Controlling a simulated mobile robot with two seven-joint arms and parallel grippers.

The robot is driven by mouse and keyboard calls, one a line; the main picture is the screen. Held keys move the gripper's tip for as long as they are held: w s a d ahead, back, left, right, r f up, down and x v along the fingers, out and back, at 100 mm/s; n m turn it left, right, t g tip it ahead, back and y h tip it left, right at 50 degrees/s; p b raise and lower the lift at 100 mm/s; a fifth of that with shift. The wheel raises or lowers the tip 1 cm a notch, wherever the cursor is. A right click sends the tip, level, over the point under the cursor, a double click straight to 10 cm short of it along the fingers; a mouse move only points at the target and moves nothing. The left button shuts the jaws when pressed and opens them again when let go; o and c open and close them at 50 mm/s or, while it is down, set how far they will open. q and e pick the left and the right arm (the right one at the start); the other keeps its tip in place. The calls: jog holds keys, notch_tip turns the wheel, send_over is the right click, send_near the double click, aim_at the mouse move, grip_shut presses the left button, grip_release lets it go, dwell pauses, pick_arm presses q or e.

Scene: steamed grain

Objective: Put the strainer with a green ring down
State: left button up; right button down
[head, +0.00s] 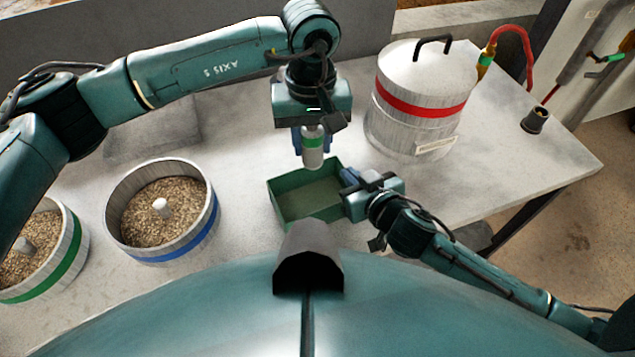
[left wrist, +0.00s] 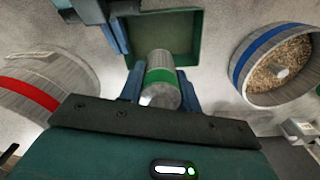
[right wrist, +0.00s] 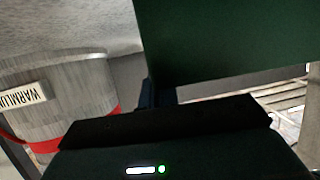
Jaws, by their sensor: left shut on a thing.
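The strainer with a green ring (head: 313,149) is a small grey cylinder with a green band. My left gripper (head: 312,136) is shut on it and holds it over the green box (head: 288,219), at the box's back part in the head view. The strainer also shows in the left wrist view (left wrist: 161,76), between the blue fingers. My right gripper (head: 347,184) is at the right wall of the green box; in the right wrist view its fingers (right wrist: 158,95) are by a dark green surface. I cannot tell whether they pinch it.
A blue-ringed tub of grain (head: 211,222) and a green-ringed tub of grain (head: 70,251) stand at left. A lidded pot with a red band (head: 418,107) stands at back right, near a hose (head: 527,55) and a small dark cup (head: 535,120).

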aim_at(312, 156)
pick_arm(q)
notch_tip(312, 156, down, 4)
jog(key=n, duration=0.5)
jog(key=shift+s+r, duration=0.15)
notch_tip(312, 156, down, 10)
jog(key=o, duration=1)
jog(key=shift+o, duration=0.2)
notch_tip(312, 156, up, 12)
jog(key=shift+r, duration=0.1)
pick_arm(e)
jog(key=c, duration=2.1)
grip_release()
jog(key=o, duration=0.5)
